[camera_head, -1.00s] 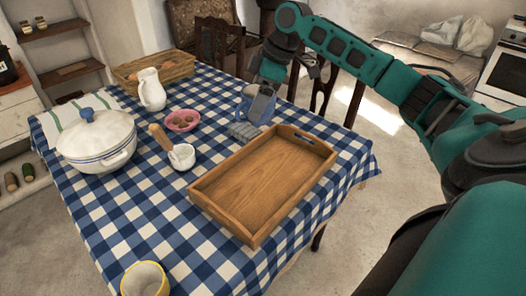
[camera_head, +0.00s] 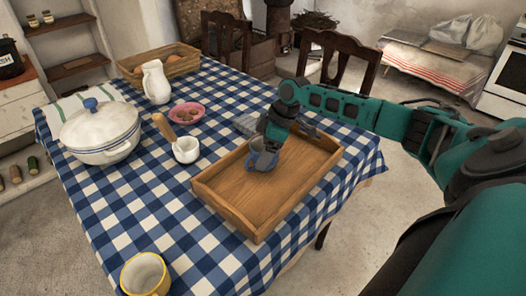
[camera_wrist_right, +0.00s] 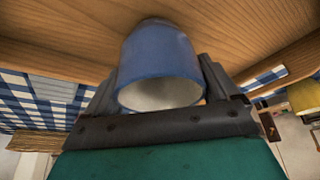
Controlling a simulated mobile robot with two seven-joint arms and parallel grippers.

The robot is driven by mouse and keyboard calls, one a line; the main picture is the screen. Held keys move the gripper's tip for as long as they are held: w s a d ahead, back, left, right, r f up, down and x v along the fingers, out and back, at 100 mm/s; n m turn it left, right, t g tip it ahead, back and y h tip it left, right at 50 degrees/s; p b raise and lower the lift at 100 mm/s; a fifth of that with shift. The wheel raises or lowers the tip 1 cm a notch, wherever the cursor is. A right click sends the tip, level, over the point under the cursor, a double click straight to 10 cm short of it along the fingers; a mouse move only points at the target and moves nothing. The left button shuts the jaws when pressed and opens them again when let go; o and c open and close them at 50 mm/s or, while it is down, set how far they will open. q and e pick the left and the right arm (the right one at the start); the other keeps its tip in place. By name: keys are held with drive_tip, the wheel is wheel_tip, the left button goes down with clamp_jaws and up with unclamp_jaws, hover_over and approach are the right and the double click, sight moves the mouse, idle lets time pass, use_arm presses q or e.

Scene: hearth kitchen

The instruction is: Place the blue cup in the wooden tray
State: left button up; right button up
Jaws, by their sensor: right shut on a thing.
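The blue cup (camera_head: 262,160) is over the middle of the wooden tray (camera_head: 232,215), inside its walls as seen in the head view. My right gripper (camera_head: 268,148) is shut on the cup from above. In the right wrist view the cup (camera_wrist_right: 160,62) sits between the two fingers of the gripper (camera_wrist_right: 160,95), with its pale inside showing and its far end close to the wood. I cannot tell whether the cup touches the tray floor. My left gripper is not in view.
A white mortar with a wooden pestle (camera_head: 186,150) stands left of the tray. A pink bowl (camera_head: 186,113), a white pitcher (camera_head: 156,83), a lidded white pot (camera_head: 100,132) and a basket (camera_head: 185,64) are farther off. A yellow cup (camera_head: 145,275) stands at the near edge.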

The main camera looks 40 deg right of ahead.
drive_tip(key=shift+f, duration=0.15)
drive_tip(key=o, duration=0.9)
drive_tip(key=p+v, duration=0.1)
drive_tip(key=v, duration=1.1)
